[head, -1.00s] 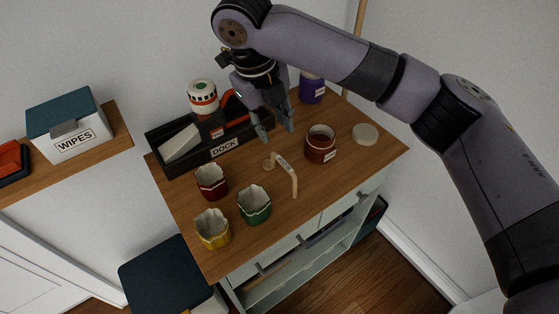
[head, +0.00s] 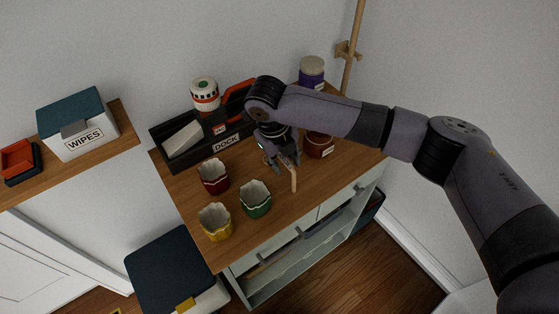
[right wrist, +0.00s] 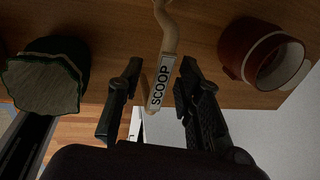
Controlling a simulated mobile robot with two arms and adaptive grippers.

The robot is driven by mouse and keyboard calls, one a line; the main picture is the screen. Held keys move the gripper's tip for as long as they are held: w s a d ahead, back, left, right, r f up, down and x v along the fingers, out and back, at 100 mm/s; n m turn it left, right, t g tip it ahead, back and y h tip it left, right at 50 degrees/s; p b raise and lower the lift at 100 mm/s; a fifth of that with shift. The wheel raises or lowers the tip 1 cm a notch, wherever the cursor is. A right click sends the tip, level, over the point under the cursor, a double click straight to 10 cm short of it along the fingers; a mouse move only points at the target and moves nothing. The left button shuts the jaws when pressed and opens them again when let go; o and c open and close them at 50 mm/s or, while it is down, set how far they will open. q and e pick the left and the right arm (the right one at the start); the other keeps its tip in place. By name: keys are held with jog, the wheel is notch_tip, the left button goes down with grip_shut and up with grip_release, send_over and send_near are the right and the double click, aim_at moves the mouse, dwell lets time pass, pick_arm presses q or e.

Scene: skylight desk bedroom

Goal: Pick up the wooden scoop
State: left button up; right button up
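The wooden scoop (head: 294,180) is on the wooden desktop, and my right gripper (head: 285,164) is low over it, hiding most of it in the head view. In the right wrist view, the scoop (right wrist: 161,78) with its white SCOOP label lies between the two fingers of my right gripper (right wrist: 160,75). The fingers are open, with a gap on each side of the scoop. The scoop's bowl end is not clearly visible. My left gripper is not in view.
Green (head: 256,199), red (head: 213,176) and yellow (head: 215,221) cups stand left of the gripper. A dark red jar (head: 319,146) stands close on its right. The black DOCK tray (head: 190,152) is behind; a purple jar (head: 312,72) stands at the back.

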jog(key=shift+f, duration=0.15)
grip_shut()
dwell(0.4)
pick_arm(q)
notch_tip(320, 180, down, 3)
jog(key=b, duration=0.2)
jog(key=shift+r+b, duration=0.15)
jog(key=shift+b, duration=0.2)
pick_arm(e)
notch_tip(320, 180, up, 20)
